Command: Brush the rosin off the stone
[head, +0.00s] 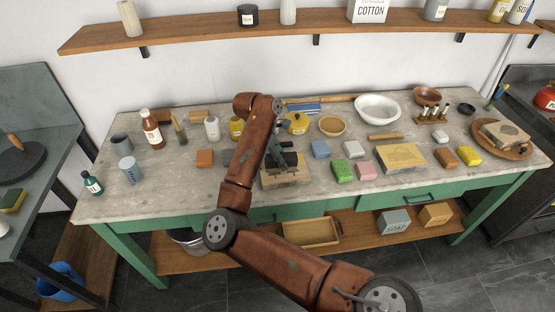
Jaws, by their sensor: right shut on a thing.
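My right gripper (287,160) is over the middle of the worktable (230,190), just above a pale stone block with a brownish base (287,182). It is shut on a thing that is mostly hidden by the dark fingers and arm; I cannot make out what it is. The block's top is partly covered by the gripper, and rosin on it cannot be made out. A tan slab (402,157) lies to the right, and a grey-topped block (503,133) sits on a round wooden board at the far right. A brush-like tool (178,130) stands at the left. My left gripper is out of view.
Small coloured blocks, such as a green one (342,172), lie right of the gripper. Bottles, including a brown one (152,130), and cups stand at the left. A white basin (377,107) is at the back.

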